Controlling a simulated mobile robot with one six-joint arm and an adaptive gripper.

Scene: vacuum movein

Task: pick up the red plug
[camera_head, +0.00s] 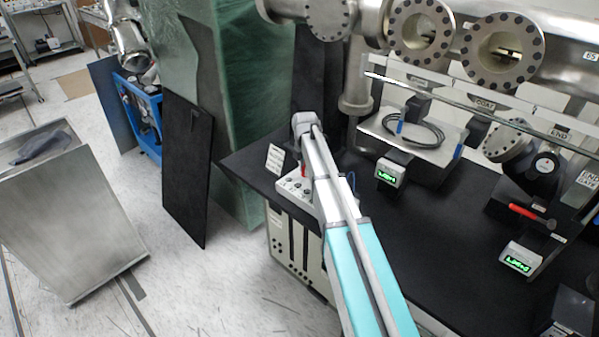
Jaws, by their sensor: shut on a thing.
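The red plug (303,171) shows as a small strip of red just left of my forearm, above a pale panel with round sockets (296,187). My gripper (301,157) is at the far end of my arm, over this panel, and is mostly hidden by my own wrist and arm. It is shut on the red plug. I cannot tell whether the plug touches the panel or is clear of it.
Steel flanged pipes (503,50) hang above.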

